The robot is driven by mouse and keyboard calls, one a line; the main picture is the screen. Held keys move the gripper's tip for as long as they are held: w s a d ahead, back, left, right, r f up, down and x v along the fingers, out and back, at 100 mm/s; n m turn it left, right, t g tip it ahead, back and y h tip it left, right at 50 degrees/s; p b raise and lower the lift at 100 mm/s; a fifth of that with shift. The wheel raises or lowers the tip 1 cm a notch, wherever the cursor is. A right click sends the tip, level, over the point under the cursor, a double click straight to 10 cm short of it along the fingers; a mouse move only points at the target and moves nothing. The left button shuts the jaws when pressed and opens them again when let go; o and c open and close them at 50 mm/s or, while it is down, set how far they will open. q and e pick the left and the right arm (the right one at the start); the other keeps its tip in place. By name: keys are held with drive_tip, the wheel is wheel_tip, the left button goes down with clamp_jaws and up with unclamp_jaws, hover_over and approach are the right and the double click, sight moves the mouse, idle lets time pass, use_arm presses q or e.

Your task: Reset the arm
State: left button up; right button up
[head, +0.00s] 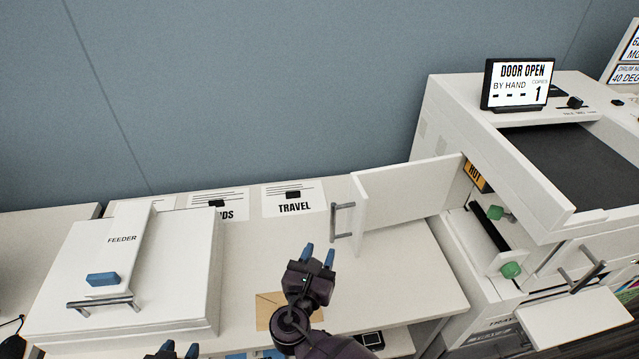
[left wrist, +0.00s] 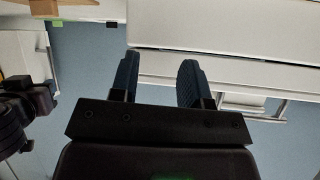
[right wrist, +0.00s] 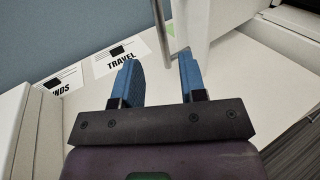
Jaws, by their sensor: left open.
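My right gripper (head: 318,256) is in the middle of the head view, above the white table and in front of the open door's handle (head: 340,220). Its blue fingers are apart and empty in the right wrist view (right wrist: 160,82). In that view the handle bar (right wrist: 161,22) stands beyond the fingers, apart from them as far as I can tell. The rest of the left arm is hidden.
The white door (head: 405,195) stands open from the printer (head: 450,110), whose display (head: 517,83) reads DOOR OPEN. Green knobs (head: 511,269) sit inside, near a HOT label (head: 476,176). The feeder (head: 160,265) is at left. A brown envelope (head: 268,308) and TRAVEL sheet (head: 294,197) lie on the table.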

drive_tip(key=s+d+f+m+g+y, duration=0.2)
drive_tip(key=d+m+y, duration=0.35)
drive_tip(key=m, duration=0.85)
drive_tip(key=s+d+f+m+g+y, duration=0.2)
drive_tip(key=d+m, duration=0.7)
drive_tip(key=m, duration=0.5)
drive_tip(key=s+d+f+m+g+h, duration=0.1)
drive_tip(key=s+d+f, duration=0.4)
drive_tip(key=s+d, duration=0.8)
drive_tip(key=m+h, duration=0.1)
drive_tip(key=m, duration=0.1)
drive_tip(key=shift+s+d+m, duration=0.2)
drive_tip(key=shift+s+m, duration=0.05)
drive_tip(key=shift+m, duration=0.05)
drive_tip(key=shift+h, duration=0.25)
